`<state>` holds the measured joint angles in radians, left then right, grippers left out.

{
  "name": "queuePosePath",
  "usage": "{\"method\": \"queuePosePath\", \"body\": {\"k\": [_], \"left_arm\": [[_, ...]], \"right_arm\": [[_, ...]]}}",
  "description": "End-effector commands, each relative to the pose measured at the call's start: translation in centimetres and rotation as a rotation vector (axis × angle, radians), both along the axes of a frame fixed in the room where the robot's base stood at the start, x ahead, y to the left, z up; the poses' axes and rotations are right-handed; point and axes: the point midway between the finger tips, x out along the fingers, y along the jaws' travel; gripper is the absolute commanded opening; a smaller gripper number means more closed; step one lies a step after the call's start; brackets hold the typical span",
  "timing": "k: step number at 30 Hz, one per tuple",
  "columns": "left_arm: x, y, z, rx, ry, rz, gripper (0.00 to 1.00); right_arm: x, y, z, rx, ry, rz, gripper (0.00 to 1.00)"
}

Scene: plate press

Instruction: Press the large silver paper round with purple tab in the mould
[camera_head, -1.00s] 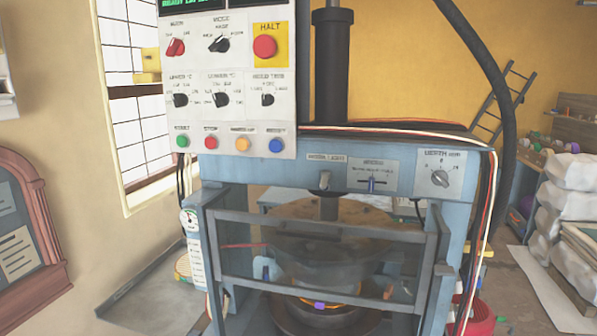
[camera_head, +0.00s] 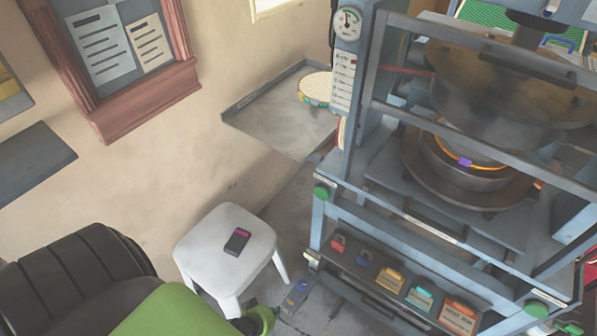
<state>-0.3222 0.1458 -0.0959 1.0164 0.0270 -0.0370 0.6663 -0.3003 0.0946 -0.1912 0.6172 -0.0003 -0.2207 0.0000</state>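The press stands at the right, with its lower mould (camera_head: 455,185) inside the frame. A purple tab (camera_head: 464,161) shows at the mould's rim, beside a glowing orange ring. The silver round itself cannot be made out. The round upper platen (camera_head: 490,95) is raised, with a gap above the mould. The guard's bars (camera_head: 440,123) cross in front of the mould. My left gripper (camera_head: 298,288) is low in the view, between the stool and the press, away from the mould. Its fingers are too unclear to tell open or shut. My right gripper is not in view.
A white stool (camera_head: 212,245) with a dark phone-like device (camera_head: 237,241) stands left of the press. Green knobs (camera_head: 321,192) sit at the press's front corners. A low shelf holds padlocks and coloured tags (camera_head: 420,297). A grey side table (camera_head: 275,115) carries a round stack (camera_head: 314,88).

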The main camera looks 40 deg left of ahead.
Motion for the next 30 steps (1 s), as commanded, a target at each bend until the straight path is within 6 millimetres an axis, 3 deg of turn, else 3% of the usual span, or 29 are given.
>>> {"method": "queuePosePath", "body": {"k": [1, 3, 6, 9, 12, 15, 20, 25, 30], "left_arm": [[3.5, 0.9, 0.1, -0.075, -0.115, 0.098, 0.00], [8.0, 2.2, 2.8, -0.212, -0.275, 0.232, 0.00], [13.0, 3.7, 7.7, -0.439, -0.491, 0.375, 0.00], [16.1, 4.7, 12.8, -0.659, -0.659, 0.449, 0.00], [17.6, 5.2, 16.8, -0.831, -0.763, 0.477, 0.00], [18.2, 5.4, 19.3, -0.933, -0.816, 0.483, 0.00], [19.7, 5.4, 20.4, -0.980, -0.838, 0.482, 0.00], [22.6, 5.4, 20.2, -0.978, -0.838, 0.483, 0.00], [24.2, 5.4, 20.3, -0.975, -0.832, 0.486, 0.00]], "right_arm": [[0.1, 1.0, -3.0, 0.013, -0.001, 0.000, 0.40], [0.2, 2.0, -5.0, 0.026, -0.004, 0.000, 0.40], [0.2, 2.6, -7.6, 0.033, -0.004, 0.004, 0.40], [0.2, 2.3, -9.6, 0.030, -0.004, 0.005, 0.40], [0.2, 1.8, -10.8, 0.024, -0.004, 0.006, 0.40], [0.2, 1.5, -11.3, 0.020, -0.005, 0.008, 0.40], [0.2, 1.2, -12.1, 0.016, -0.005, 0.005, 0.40], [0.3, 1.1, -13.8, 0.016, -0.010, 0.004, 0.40], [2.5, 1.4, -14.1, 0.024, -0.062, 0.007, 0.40]]}}
